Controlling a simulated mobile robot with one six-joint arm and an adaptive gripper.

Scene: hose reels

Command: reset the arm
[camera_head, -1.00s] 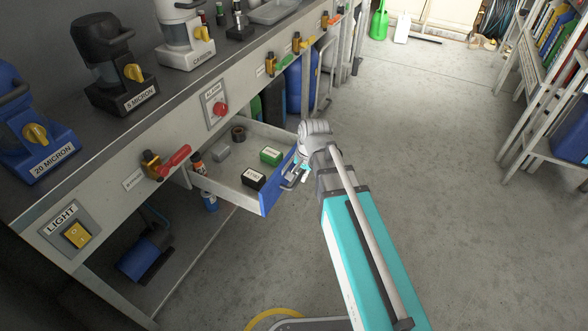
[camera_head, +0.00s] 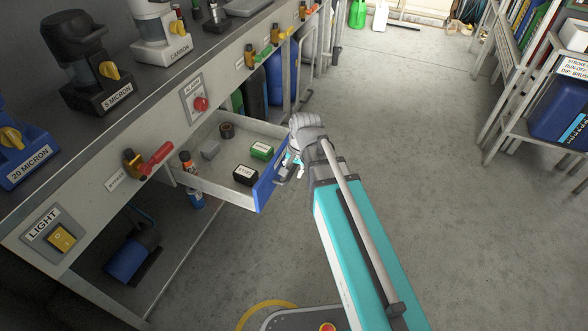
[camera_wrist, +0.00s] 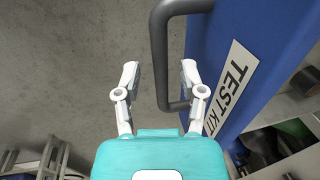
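My gripper (camera_wrist: 160,72) is open in the wrist view, its two white fingers apart. The dark bar handle (camera_wrist: 159,55) of the drawer passes between the fingertips, with a gap visible on each side. Behind it is the drawer's blue front (camera_wrist: 235,60) with a "TEST KIT" label (camera_wrist: 233,85). In the head view my gripper (camera_head: 291,160) is at the blue front (camera_head: 267,187) of the pulled-out drawer, partly hidden by my wrist. My arm reaches there from the lower right.
The drawer holds a green box (camera_head: 261,150), a black box (camera_head: 245,175), a grey block and a dark roll. The bench (camera_head: 110,170) with filters and valves runs along the left. Shelving (camera_head: 520,90) stands at right. The floor between is clear.

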